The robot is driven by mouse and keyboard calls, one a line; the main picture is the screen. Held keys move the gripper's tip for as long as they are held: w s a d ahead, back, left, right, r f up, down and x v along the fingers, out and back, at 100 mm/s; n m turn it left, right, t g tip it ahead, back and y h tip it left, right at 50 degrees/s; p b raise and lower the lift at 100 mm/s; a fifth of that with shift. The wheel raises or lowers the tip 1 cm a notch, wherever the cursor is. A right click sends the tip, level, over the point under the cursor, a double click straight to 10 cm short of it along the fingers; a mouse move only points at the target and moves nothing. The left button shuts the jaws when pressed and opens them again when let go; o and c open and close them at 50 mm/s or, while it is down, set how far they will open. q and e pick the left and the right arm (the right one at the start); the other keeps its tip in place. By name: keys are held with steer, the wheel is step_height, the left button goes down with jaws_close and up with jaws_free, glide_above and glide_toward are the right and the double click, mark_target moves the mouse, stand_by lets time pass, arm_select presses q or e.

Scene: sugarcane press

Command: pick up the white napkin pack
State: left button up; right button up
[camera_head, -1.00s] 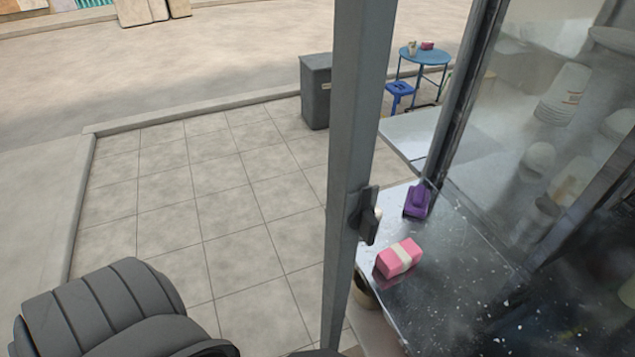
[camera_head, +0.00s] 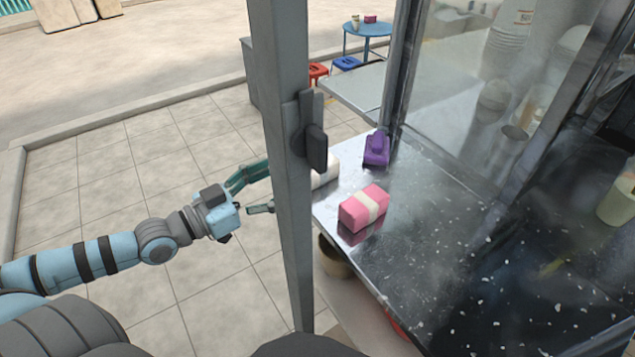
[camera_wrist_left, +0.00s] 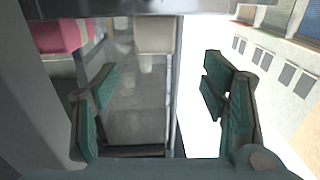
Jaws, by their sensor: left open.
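The white napkin pack (camera_head: 327,172) lies on the shiny counter, partly hidden behind the grey post in the head view. In the left wrist view a pale block that looks like it (camera_wrist_left: 155,35) is at the top, ahead of the gap between my fingers. My left gripper (camera_head: 262,189) is open and empty, left of the post and apart from the pack. Its two green fingers also show spread in the left wrist view (camera_wrist_left: 158,85). My right gripper is not in view.
The grey post (camera_head: 281,130) with a dark latch stands between my left gripper and the pack. A pink pack with a white band (camera_head: 363,208) and a purple pack (camera_head: 376,149) sit on the counter (camera_head: 440,220) nearby. A glass panel (camera_head: 470,90) rises behind.

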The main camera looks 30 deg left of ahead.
arm_select(q)
steer(key=b, duration=0.3)
glide_toward(335, 156)
steer(key=a, duration=0.2)
steer(key=shift+w+d+f, duration=0.15)
steer(key=shift+w+d, duration=0.5)
steer(key=x, duration=0.5)
steer(key=shift+s+d+f+b, duration=0.1)
steer(key=shift+d+f+b, duration=0.05)
steer(key=shift+d+b, duration=0.2)
steer(key=shift+s+a, duration=0.1)
steer(key=shift+s, duration=0.05)
steer(key=c, duration=1.3)
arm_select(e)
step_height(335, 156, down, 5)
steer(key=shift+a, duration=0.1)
